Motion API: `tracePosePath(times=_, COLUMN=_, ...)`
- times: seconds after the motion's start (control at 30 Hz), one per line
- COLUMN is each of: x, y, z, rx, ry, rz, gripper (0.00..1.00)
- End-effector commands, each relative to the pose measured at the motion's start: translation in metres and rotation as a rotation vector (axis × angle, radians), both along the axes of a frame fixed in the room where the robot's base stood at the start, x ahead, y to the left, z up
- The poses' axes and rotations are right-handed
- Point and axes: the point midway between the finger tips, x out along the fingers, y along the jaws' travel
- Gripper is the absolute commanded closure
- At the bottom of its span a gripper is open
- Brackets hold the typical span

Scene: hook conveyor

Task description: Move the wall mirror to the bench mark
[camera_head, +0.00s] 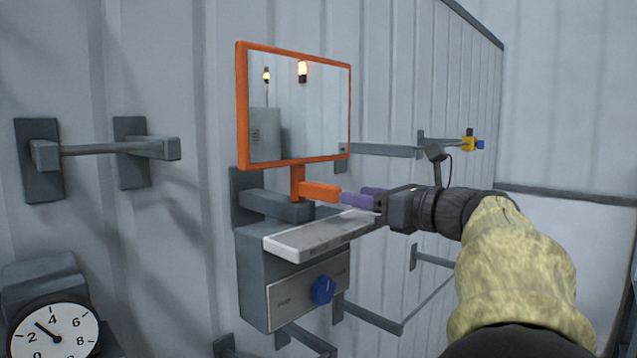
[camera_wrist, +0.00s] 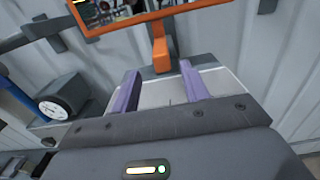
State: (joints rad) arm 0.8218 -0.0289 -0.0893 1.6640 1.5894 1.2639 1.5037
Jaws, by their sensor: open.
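The wall mirror (camera_head: 300,110) has an orange frame and hangs upright on a grey wall bracket (camera_head: 270,203). An orange handle (camera_head: 320,190) juts from the stem below its frame. In the wrist view the lower frame edge (camera_wrist: 150,18) and the handle (camera_wrist: 160,52) show at the top. My gripper (camera_head: 345,198) is open, with purple fingers pointing at the handle. In the wrist view its fingertips (camera_wrist: 159,70) lie either side of the handle's near end, with gaps showing; how deep the handle sits between them is unclear. I cannot make out a bench mark.
A grey box with a blue knob (camera_head: 322,290) and a pale ledge (camera_head: 310,240) sits right below my gripper. A rail (camera_head: 110,148) runs along the wall at left, above a dial gauge (camera_head: 55,335). Another rail with a yellow-and-blue piece (camera_head: 469,144) is at right.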

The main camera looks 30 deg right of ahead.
Motion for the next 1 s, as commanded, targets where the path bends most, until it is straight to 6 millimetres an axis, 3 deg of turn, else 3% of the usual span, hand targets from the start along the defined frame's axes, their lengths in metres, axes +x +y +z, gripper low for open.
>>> tracePosePath(times=0.3, x=0.054, y=0.019, z=0.003, rx=0.0, ry=0.002, rz=0.001, gripper=0.55)
tracePosePath(times=0.5, x=0.079, y=0.028, z=0.002, rx=0.001, ry=0.001, rz=-0.002, gripper=0.55)
tracePosePath(times=0.87, x=0.085, y=0.03, z=0.0, rx=-0.001, ry=0.001, rz=-0.005, gripper=0.55)
tracePosePath(times=1.0, x=0.085, y=0.03, z=0.0, rx=-0.001, ry=0.001, rz=-0.004, gripper=0.78)
